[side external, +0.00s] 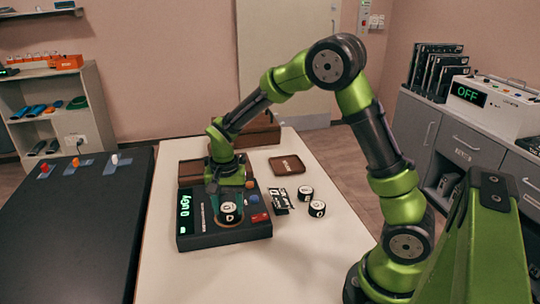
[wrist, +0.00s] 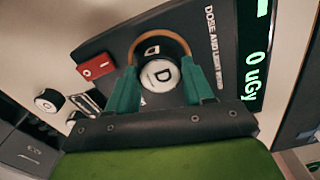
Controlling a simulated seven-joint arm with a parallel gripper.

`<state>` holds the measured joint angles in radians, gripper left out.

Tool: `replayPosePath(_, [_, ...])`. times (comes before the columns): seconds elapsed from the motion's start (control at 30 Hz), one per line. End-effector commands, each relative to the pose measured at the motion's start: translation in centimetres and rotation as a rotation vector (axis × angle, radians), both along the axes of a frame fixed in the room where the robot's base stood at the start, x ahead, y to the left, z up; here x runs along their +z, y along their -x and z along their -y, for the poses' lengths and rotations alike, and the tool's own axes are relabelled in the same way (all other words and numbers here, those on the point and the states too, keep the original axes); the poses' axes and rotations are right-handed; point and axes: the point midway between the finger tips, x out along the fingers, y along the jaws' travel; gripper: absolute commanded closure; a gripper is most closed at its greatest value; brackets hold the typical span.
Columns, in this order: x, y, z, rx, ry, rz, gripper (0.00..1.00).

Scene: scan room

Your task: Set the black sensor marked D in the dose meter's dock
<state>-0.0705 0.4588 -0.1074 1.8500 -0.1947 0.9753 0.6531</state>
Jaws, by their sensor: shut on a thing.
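The black sensor marked D (wrist: 158,76), with a white top, is between the two teal fingers of my gripper (wrist: 162,88), which is shut on it. I cannot tell whether the sensor is seated or slightly above. The dose meter's green display reads 0 uGy.
Two other black sensors with white tops, a rear one (side external: 306,193) and a front one (side external: 317,209), stand right of the dose meter. Small black-and-white cards (side external: 279,199) lie between. A brown tray (side external: 287,165) is behind. The table's front right is clear.

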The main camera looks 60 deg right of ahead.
Motion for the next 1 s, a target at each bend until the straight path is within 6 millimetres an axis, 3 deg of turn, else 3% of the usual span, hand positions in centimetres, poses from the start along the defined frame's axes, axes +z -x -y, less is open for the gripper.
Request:
replayPosePath(0.13, [-0.3,0.0,0.0,0.000,0.001,-0.001,0.81])
replayPosePath(0.17, [-0.3,0.0,0.0,0.000,0.001,-0.001,0.45])
replayPosePath(0.3, [-0.3,0.0,0.0,0.000,0.000,0.000,0.24])
replayPosePath(0.67, [0.2,0.0,0.0,0.000,0.000,0.002,0.23])
replayPosePath(0.77, [1.4,-0.1,0.0,0.000,0.000,0.004,0.23])
replayPosePath(1.0, [6.5,-0.1,0.0,-0.002,-0.001,0.007,0.23])
